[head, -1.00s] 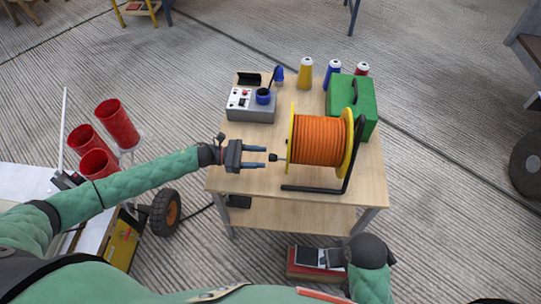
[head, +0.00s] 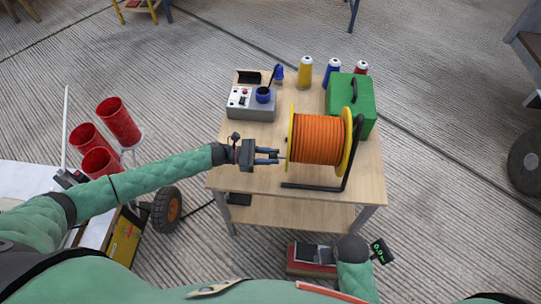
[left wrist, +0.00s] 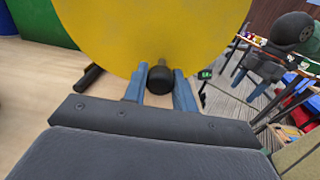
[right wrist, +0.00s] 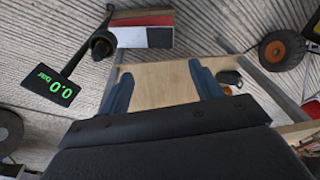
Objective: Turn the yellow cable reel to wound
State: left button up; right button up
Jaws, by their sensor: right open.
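The yellow cable reel (head: 349,142) with orange cable (head: 318,139) stands on a black frame (head: 318,187) on the wooden table. My left gripper (head: 278,157) is at the reel's left side. In the left wrist view the reel's yellow flange (left wrist: 150,35) fills the top, and the black crank knob (left wrist: 160,79) sits between the two blue fingers (left wrist: 160,92). The fingers stand apart, with a gap visible beside the knob. My right gripper (right wrist: 162,85) is open and empty, with the table's lower part beyond it.
A grey control box (head: 250,103) stands behind my left gripper. A green case (head: 351,98) is close behind the reel. Several coloured spools (head: 305,73) line the table's back. A red-and-white box (head: 312,256) lies on the floor in front.

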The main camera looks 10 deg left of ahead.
pick_arm(q)
grip_shut()
